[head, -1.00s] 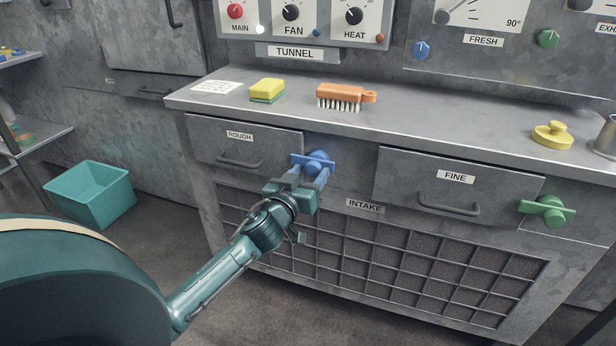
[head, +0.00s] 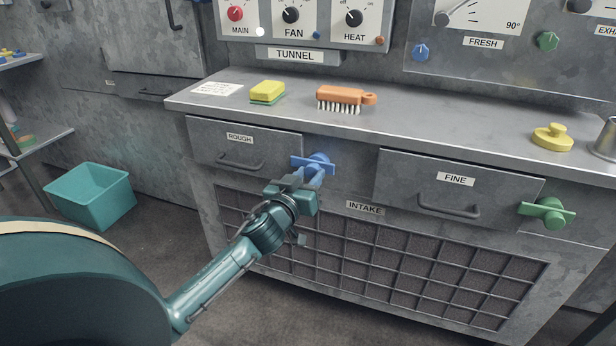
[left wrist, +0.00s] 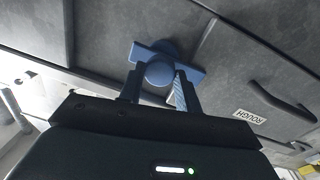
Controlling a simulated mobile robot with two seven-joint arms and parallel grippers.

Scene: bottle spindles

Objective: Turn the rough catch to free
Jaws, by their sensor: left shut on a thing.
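The rough catch (head: 315,161) is a blue knob with a flat crossbar, at the right end of the drawer labelled ROUGH (head: 243,147). In the head view its bar lies nearly level, with the right end slightly lower. My left gripper (head: 311,178) reaches it from below and in front and is shut on it. In the left wrist view the two fingers (left wrist: 158,88) stand on either side of the round blue knob (left wrist: 160,73), with the bar behind. My fingers hide part of the catch. My right gripper is not in view.
The drawer labelled FINE (head: 457,185) has a green catch (head: 547,211) at its right. The INTAKE grille (head: 370,250) lies below. A sponge (head: 267,91), an orange brush (head: 343,97) and a yellow knobbed piece (head: 552,136) rest on the bench top. A teal bin (head: 90,195) stands on the floor.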

